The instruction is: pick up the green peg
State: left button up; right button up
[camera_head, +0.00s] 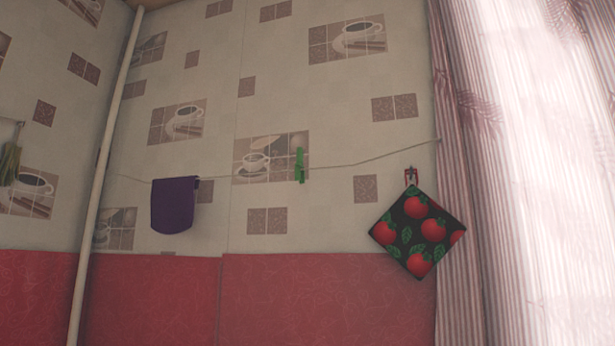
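The green peg (300,165) is a small clothes peg clipped upright on a thin line (350,161) strung across the wall. It hangs in front of a printed coffee-cup picture, to the right of a purple cloth. Nothing hangs from the peg that I can see. Neither of my grippers shows in the head view.
A purple cloth (174,205) hangs over the line. A pale pole (103,175) stands at left, a curtain (470,200) at right. No counter shows.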

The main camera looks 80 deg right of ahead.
aim_at(299, 175)
jog(key=z, duration=2.6)
jog(key=l+u, duration=0.25)
jog(key=i+j, duration=0.05)
jog(key=j, duration=0.05)
